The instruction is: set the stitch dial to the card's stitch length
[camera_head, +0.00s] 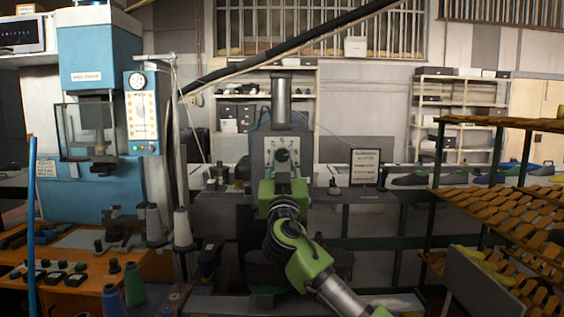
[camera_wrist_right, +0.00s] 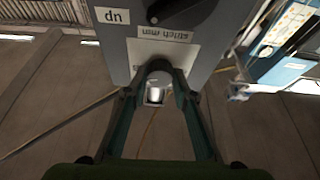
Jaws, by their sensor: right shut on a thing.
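The stitch dial (camera_head: 282,155) is a dark round knob on a white plate with numerals, on the front of a grey machine (camera_head: 257,150). My right gripper (camera_head: 283,170), green, reaches the plate from below. In the right wrist view its two fingers (camera_wrist_right: 159,78) are shut on the grey, silver-ended dial knob (camera_wrist_right: 156,92). The plate and a "stitch mm" label (camera_wrist_right: 163,33) appear upside down there. The dial's setting cannot be read. The black-framed card (camera_head: 365,168) stands to the right of the machine; its text is too small to read. My left gripper is out of view.
A blue machine (camera_head: 98,50) and an orange bench (camera_head: 70,299) with thread cones are on the left. A rack of shoe lasts (camera_head: 510,215) stands on the right. In the right wrist view a dark lever (camera_wrist_right: 175,8) shows near an upside-down "up" label (camera_wrist_right: 112,16).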

